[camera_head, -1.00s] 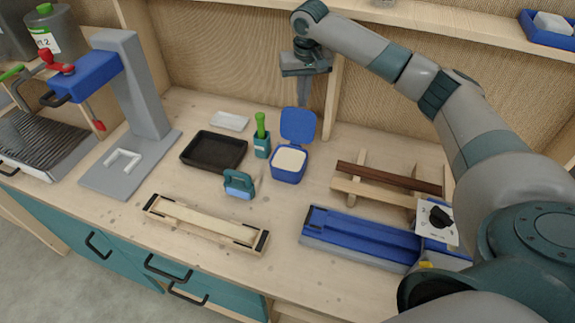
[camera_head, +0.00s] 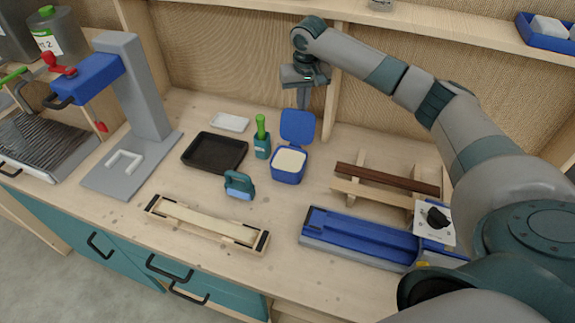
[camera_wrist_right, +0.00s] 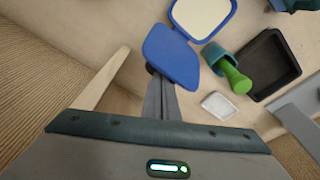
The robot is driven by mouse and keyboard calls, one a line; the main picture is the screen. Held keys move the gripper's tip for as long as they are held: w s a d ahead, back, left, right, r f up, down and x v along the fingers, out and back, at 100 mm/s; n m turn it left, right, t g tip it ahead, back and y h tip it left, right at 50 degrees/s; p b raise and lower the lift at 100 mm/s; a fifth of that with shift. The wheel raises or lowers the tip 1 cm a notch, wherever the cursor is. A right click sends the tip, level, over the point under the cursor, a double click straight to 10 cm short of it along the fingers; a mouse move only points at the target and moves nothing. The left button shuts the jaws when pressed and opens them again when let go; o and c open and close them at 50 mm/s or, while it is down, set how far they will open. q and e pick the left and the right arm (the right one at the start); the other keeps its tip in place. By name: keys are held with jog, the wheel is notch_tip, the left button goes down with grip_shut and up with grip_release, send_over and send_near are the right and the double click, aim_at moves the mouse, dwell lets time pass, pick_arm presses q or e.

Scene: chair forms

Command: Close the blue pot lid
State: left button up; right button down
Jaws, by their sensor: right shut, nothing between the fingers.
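The blue pot (camera_head: 288,168) stands on the workbench with pale contents inside. Its blue lid (camera_head: 298,126) is open and stands up at the pot's back edge. In the right wrist view the lid (camera_wrist_right: 171,55) lies just beyond my fingertips, and the pot (camera_wrist_right: 204,16) is past it. My right gripper (camera_head: 303,103) points down right behind the lid, with its fingers together and empty. In the right wrist view the fingertips (camera_wrist_right: 157,72) are at the lid's edge; I cannot tell whether they touch it. My left gripper is not in view.
A teal holder with a green-handled tool (camera_head: 262,143) stands left of the pot, near a black tray (camera_head: 214,152) and a white dish (camera_head: 230,121). A teal tool (camera_head: 239,186) lies in front. A wooden rack (camera_head: 385,182) is to the right. The back wall is close behind my gripper.

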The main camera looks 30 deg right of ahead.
jog(key=shift+s+f, duration=0.2)
jog(key=shift+f, duration=0.15)
